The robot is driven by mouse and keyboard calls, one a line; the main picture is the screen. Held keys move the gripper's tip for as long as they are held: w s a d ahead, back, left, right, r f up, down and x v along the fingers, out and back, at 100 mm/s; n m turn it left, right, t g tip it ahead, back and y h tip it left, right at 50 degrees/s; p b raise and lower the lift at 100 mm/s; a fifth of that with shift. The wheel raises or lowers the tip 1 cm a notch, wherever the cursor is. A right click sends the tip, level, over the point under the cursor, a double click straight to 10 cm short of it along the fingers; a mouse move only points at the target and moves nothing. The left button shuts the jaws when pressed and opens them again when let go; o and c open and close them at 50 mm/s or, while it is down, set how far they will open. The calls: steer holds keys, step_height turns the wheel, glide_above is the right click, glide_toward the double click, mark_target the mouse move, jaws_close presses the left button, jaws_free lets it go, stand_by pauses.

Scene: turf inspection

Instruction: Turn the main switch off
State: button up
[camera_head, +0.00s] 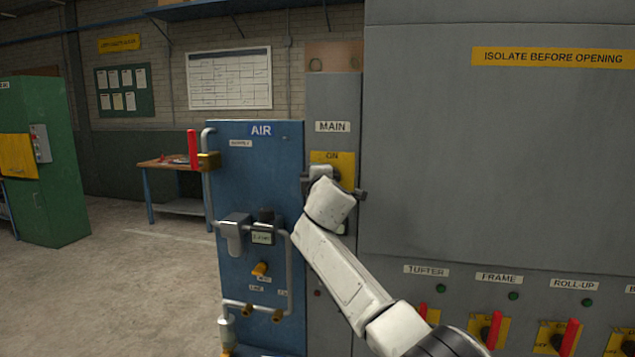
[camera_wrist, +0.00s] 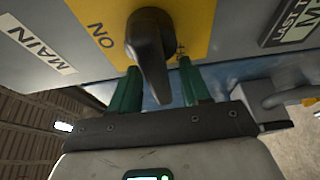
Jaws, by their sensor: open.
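The main switch has a yellow plate (camera_head: 345,160) marked ON, under a MAIN label (camera_head: 333,127) on a narrow grey panel. In the head view my arm's end hides the switch handle. In the wrist view the black handle (camera_wrist: 151,55) stands out from the yellow plate (camera_wrist: 195,20), with the word ON beside it. My gripper (camera_wrist: 157,85) is open, its two green fingers on either side of the handle's free end. I cannot tell whether either finger touches the handle.
A blue AIR panel (camera_head: 255,180) with pipes and a red lever (camera_head: 193,149) stands left of the switch. A large grey cabinet (camera_head: 490,150) is on the right, with red-handled switches (camera_head: 494,330) low down. Open floor (camera_head: 140,275) lies to the left.

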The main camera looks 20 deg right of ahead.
steer(key=v, duration=1)
steer(key=shift+s+b, duration=0.35)
stand_by(0.3)
steer(key=s+f+m+g+y, duration=0.1)
steer(key=s+f+m+g, duration=0.2)
steer(key=s+f, duration=0.65)
steer(key=s+f+m+g, duration=0.2)
steer(key=s+f+m, duration=0.15)
steer(key=f, duration=1.05)
steer(key=s+f+m+g+y, duration=0.1)
steer(key=s+f+m+g, duration=0.2)
steer(key=s+f, duration=0.6)
steer(key=s+f+m+g, duration=0.2)
steer(key=s+f, duration=0.3)
steer(key=s, duration=0.6)
steer(key=s+d+f+m+g+y, duration=0.1)
steer(key=s+f, duration=0.5)
steer(key=s, duration=0.6)
steer(key=s+d+f+m+g, duration=0.1)
steer(key=s+f+m+g, duration=0.3)
steer(key=s, duration=0.8)
steer(key=shift+s+d+f+g+y, duration=0.2)
steer(key=shift+d+f+g+y, duration=0.1)
steer(key=shift+f+g, duration=0.5)
